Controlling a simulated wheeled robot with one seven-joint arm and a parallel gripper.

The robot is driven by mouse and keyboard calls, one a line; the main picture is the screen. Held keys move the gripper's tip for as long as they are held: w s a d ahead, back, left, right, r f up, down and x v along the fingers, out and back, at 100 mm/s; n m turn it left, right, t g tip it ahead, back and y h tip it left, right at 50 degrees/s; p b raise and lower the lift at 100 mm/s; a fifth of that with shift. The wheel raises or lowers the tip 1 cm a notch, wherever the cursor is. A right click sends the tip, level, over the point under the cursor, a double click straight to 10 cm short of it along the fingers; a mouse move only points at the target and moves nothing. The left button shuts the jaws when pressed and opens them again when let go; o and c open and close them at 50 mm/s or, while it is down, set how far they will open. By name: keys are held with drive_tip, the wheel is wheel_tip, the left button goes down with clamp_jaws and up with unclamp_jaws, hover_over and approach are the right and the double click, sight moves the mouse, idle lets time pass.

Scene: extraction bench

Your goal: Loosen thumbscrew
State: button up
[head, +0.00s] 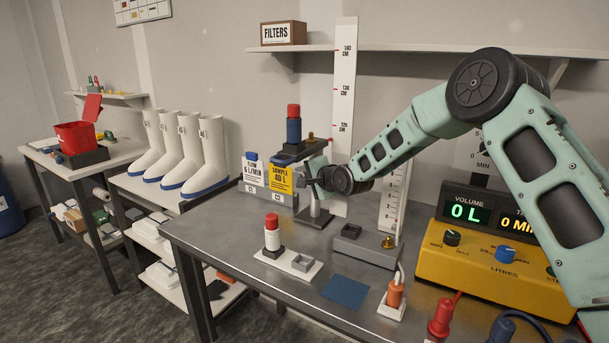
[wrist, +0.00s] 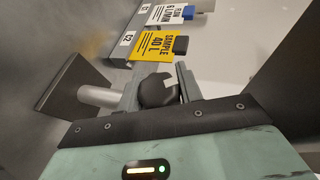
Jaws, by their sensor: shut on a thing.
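The thumbscrew (wrist: 158,90) is a black knob on an upright stand, seen close up in the wrist view. My gripper (wrist: 160,88) is shut on it, with a grey finger on each side. In the head view my gripper (head: 313,180) is at the stand's post, and the thumbscrew is hidden there. The stand's metal post (head: 315,207) rises from a dark base, and the post also shows in the wrist view (wrist: 97,96). A dark platform (head: 291,156) at the top carries a blue cylinder (head: 293,131) with a red top.
Behind the stand are a yellow "SAMPLE 40 L" card (head: 280,178) and a white flow card (head: 250,169). A tall ruler (head: 343,100) stands close by. A red-capped white bottle (head: 272,238), a blue mat (head: 345,292) and a yellow display unit (head: 480,275) occupy the bench.

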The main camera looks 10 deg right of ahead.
idle(0.3)
drive_tip(key=o, duration=1)
drive_tip(key=b+v, duration=0.2)
drive_tip(key=v, duration=1.5)
drive_tip(key=shift+s+d+r, duration=0.1)
drive_tip(key=shift+s, duration=0.05)
